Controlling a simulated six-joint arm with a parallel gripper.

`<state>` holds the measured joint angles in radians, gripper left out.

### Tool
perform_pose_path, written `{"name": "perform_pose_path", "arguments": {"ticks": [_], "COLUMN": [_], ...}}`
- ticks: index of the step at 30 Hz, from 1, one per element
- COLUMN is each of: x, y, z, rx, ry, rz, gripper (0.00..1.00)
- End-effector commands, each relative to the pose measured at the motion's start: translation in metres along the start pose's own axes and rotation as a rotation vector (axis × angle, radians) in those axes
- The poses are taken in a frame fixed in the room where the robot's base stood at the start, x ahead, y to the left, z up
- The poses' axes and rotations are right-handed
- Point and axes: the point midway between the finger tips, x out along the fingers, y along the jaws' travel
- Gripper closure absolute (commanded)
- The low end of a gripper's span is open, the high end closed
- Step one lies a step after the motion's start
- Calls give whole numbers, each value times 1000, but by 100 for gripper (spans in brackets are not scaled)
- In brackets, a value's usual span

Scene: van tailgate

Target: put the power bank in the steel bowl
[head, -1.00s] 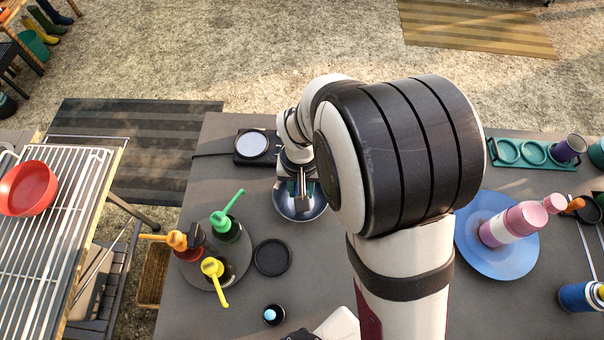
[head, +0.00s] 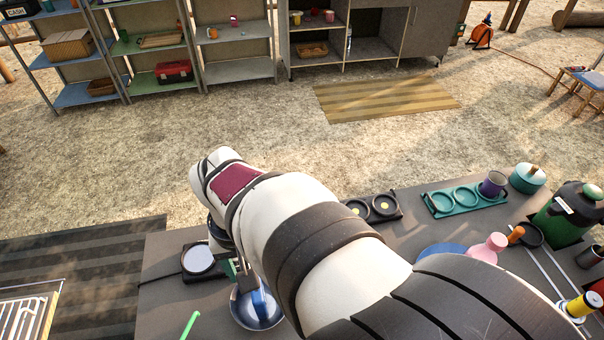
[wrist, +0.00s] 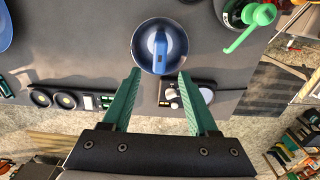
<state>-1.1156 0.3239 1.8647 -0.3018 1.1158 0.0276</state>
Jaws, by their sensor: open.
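The steel bowl (wrist: 144,62) is below my gripper in the wrist view, and part of it shows in the head view (head: 243,315). A blue block, which looks like the power bank (wrist: 160,44), is inside the bowl and appears to stand on edge. My gripper (wrist: 158,80) is open, with its two green fingers spread wide and nothing between them. The fingers are apart from the block and appear to be above the bowl. In the head view my arm hides most of my gripper (head: 240,270).
A black square device with a pale disc (head: 199,259) sits beside the bowl. Teal ring tray (head: 464,197), purple mug (head: 493,184) and green jug (head: 566,212) stand at the right. The table's far edge is close.

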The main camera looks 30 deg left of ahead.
Motion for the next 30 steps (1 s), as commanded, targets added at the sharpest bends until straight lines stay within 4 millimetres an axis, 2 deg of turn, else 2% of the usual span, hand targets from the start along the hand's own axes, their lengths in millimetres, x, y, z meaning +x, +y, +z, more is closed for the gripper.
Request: {"name": "perform_pose_path", "arguments": {"ticks": [5,7,8,10,11,12,14,15,18,21,24,30], "x": [-6,-12,-18,-34,-41,-49,-56,-58,-54,-49,-46,-46], "y": [2,20,36,87,112,140,171,183,192,188,186,186], "z": [0,4,9,32,48,74,117,145,201,228,235,235], "rx": [5,60,108,281,376,506,702,825,1084,1229,1271,1268], "ry": [0,-1,-1,-6,-7,-10,-12,-11,-4,2,3,2], "rz": [0,-5,-10,-28,-39,-54,-81,-98,-139,-164,-172,-172], "gripper": [40,40,40,40,40,40,40,40,40,40,40,40]}}
